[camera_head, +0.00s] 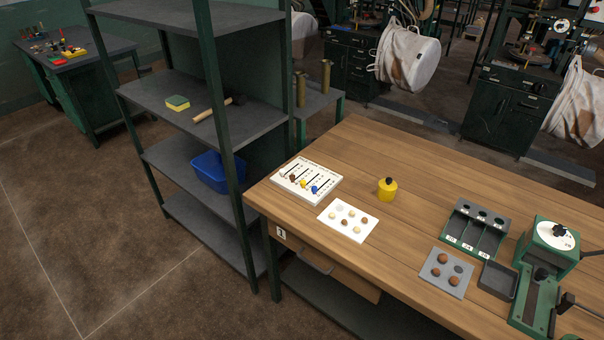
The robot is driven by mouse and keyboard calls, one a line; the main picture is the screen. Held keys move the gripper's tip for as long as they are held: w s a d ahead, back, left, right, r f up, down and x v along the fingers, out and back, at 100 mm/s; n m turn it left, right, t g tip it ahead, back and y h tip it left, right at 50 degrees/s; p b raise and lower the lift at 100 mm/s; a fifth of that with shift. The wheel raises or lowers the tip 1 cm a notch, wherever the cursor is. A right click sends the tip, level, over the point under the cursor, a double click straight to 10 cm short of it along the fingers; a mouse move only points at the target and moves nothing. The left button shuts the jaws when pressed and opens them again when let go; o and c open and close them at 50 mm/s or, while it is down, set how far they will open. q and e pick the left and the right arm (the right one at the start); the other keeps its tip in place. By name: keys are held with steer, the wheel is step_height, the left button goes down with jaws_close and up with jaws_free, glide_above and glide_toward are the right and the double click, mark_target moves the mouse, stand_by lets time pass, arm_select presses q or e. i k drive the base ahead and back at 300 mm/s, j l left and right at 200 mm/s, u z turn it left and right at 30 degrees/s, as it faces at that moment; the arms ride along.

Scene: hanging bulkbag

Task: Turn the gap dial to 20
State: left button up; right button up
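A green machine (545,262) stands at the right end of the wooden workbench. On its top is a round white dial (546,238) with a dark knob or pointer in its middle. The dial's numbers are too small to read, so I cannot tell its setting. I cannot confirm from a label that this is the gap dial. A black lever sticks out to the right of the machine. Neither of my grippers shows in this view.
The workbench (440,180) also carries a white slider board (322,178), a white card with small round pieces (335,230), a yellow weight-like object (387,192), a grey plate (434,283), and a green compartment tray (458,218). A grey shelf (190,85) stands left.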

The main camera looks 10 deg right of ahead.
mark_target(559, 229)
steer(key=z, duration=2.35)
